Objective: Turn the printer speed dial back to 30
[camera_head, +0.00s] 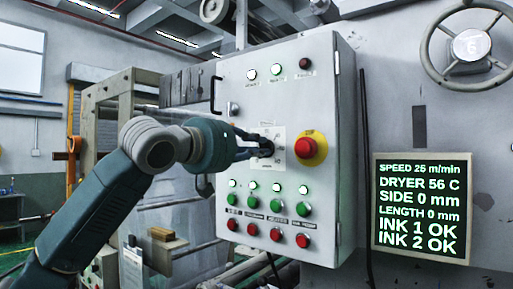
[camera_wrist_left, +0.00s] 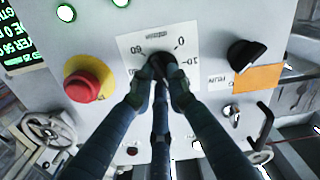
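The speed dial (camera_head: 267,147) is a dark knob on a white scale plate (camera_head: 279,150) on the front of the grey control box. My left gripper (camera_head: 259,147) reaches it from the left. In the left wrist view the fingers of my left gripper (camera_wrist_left: 160,76) close around the dial (camera_wrist_left: 157,63) and hide most of it. The scale plate (camera_wrist_left: 133,45) there shows 60, 0 and 10; the pointer is hidden. The display (camera_head: 421,207) reads SPEED 25 m/min. My right gripper is not in view.
A red emergency button on yellow (camera_head: 307,147) sits just right of the dial. Green buttons (camera_head: 277,215) and red buttons (camera_head: 276,234) are below. Another black knob (camera_wrist_left: 244,53) is near the dial in the wrist view. A handwheel (camera_head: 470,46) is at upper right.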

